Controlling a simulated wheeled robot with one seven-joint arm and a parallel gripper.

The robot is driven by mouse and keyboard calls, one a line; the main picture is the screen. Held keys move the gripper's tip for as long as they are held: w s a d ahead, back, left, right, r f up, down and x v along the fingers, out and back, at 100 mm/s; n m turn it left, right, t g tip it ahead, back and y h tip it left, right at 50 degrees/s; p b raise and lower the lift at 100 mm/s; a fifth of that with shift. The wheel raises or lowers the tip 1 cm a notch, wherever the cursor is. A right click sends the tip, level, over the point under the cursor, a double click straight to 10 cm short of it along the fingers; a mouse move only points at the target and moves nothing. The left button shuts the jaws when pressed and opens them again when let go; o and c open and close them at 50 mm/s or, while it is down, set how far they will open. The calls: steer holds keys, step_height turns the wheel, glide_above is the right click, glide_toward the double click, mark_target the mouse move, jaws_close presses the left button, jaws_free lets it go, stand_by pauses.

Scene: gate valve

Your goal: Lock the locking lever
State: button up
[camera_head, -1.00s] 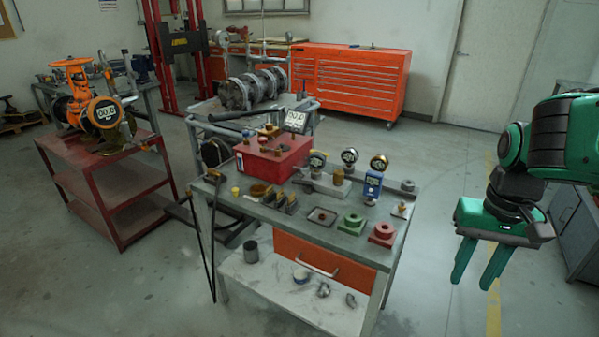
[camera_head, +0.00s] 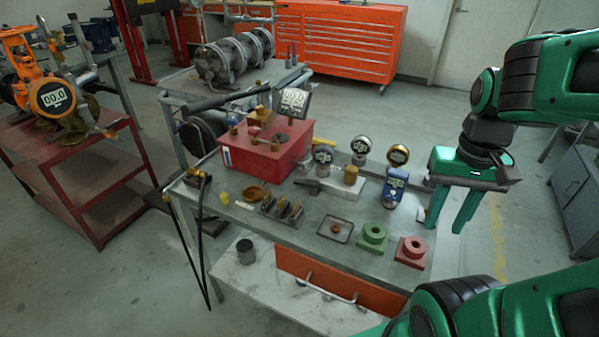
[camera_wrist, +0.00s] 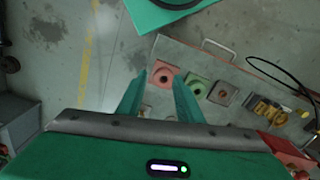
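I cannot tell for sure which part is the locking lever. An orange valve assembly (camera_head: 20,68) with a round 00.0 gauge (camera_head: 54,97) and upright grey bars stands on the red cart at the left. A long black handle (camera_head: 226,98) shows behind the red box, and a small brass-and-black fitting (camera_head: 197,178) sits at the workbench's left corner. My gripper (camera_head: 446,225) is open and empty, fingers pointing down, by the right end of the workbench. In the wrist view the open fingers (camera_wrist: 157,85) have nothing between them.
The workbench (camera_head: 300,238) holds a red box (camera_head: 262,158), gauges, a blue instrument (camera_head: 394,189), and green (camera_head: 373,237) and red (camera_head: 411,251) blocks. A red shelf cart (camera_head: 95,178) stands left, a pump (camera_head: 233,58) behind.

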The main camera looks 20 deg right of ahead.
steer(key=n+t+y, duration=0.3)
steer(key=n+y, duration=0.1)
steer(key=n, duration=1.4)
glide_above(298, 180)
steer(key=s+d, duration=0.2)
steer(key=d, duration=0.2)
step_height(298, 180, down, 3)
steer(key=shift+g, duration=0.3)
steer(key=x, duration=0.9)
steer(key=shift+s+d+f, duration=0.1)
steer(key=shift+f, duration=0.3)
jaws_close()
